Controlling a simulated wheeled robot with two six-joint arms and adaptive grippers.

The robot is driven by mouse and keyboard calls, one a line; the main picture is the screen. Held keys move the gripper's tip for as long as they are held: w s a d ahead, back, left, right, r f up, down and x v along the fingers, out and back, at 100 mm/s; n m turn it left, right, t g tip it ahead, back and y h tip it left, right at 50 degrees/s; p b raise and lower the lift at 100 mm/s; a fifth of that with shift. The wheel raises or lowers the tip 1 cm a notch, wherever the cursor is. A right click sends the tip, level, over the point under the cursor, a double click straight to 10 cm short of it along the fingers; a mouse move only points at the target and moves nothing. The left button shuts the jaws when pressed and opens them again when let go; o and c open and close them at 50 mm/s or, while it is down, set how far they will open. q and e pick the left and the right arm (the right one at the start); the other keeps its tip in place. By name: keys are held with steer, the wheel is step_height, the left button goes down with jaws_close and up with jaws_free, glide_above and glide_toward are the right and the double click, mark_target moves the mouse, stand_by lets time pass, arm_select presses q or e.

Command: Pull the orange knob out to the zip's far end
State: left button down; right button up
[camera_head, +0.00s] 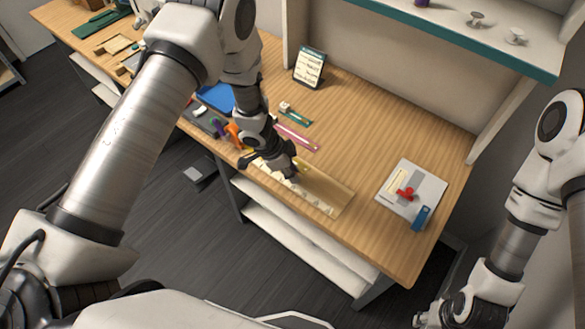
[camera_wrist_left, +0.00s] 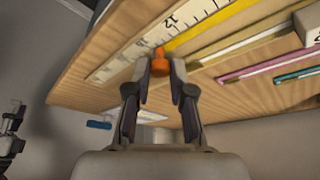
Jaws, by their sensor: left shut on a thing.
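The orange knob (camera_wrist_left: 158,57) shows in the left wrist view between the fingertips of my left gripper (camera_wrist_left: 159,70), which is shut on it. A yellow strip (camera_wrist_left: 208,25) runs from the knob toward the upper right, beside a pale ruled strip with dark marks (camera_wrist_left: 140,42). In the head view my left gripper (camera_head: 270,165) is low over the front part of the desk, and it hides the knob. The pale strip (camera_head: 312,198) lies there on a tan board (camera_head: 335,190). My right gripper (camera_head: 435,316) is at the bottom right, away from the desk; its fingers are unclear.
Pink (camera_head: 297,137) and teal (camera_head: 298,115) strips lie behind my left gripper. An orange item (camera_head: 233,131) lies left of it. A card stand (camera_head: 309,68) is at the back. A grey plate (camera_head: 425,185) with red and blue parts sits at the right. Desk between is clear.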

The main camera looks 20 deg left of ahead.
arm_select(q)
steer(key=c, duration=1)
jaws_free()
steer(key=v, duration=1.2)
